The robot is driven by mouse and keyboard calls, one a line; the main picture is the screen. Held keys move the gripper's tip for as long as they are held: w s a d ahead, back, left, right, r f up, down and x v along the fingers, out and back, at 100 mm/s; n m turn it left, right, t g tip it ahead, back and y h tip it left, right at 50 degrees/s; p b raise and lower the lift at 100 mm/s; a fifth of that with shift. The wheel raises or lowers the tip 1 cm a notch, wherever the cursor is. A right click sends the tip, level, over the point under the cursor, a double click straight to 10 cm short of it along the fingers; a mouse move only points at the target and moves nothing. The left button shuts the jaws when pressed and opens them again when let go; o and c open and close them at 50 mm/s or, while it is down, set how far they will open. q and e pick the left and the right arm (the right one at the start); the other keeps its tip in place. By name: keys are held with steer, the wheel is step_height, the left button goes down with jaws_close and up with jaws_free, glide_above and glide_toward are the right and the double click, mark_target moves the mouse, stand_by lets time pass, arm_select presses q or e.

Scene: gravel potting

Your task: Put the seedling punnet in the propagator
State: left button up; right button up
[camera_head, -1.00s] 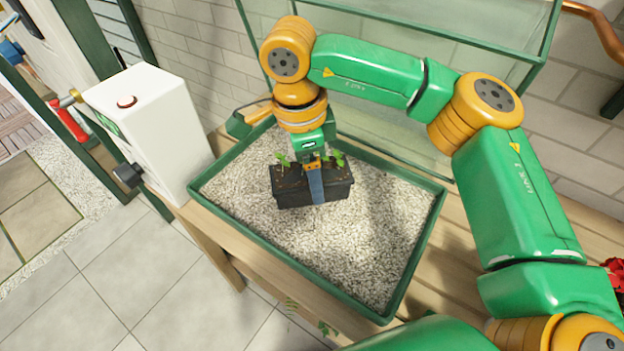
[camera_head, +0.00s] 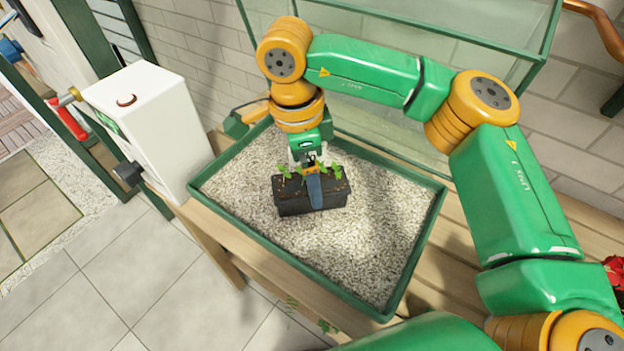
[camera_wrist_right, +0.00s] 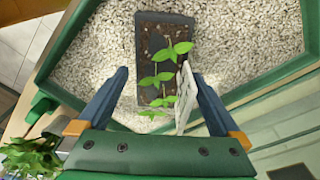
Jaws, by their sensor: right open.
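The seedling punnet (camera_head: 290,200) is a black rectangular pot with dark soil and small green seedlings. It sits upright on pale gravel inside the green-rimmed tray (camera_head: 425,235), which has a green-framed glass panel (camera_head: 400,135) behind it; this looks like the propagator. My right gripper (camera_head: 313,187) is over the punnet, with one finger in front of its near wall. In the right wrist view the gripper (camera_wrist_right: 161,72) is open, its blue fingers spread either side of the seedlings and the punnet (camera_wrist_right: 146,22). A white label (camera_wrist_right: 186,95) stands close to one finger. My left gripper is out of view.
A white box (camera_head: 150,120) with a button on top stands left of the tray. The wooden bench (camera_head: 455,250) carries both. Gravel around the punnet is clear. Red flowers (camera_head: 614,272) show at the right edge.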

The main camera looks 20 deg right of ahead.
mark_target(304, 184)
step_height(304, 184, up, 9)
steer(key=a+p, duration=0.1)
steer(key=shift+p, duration=0.3)
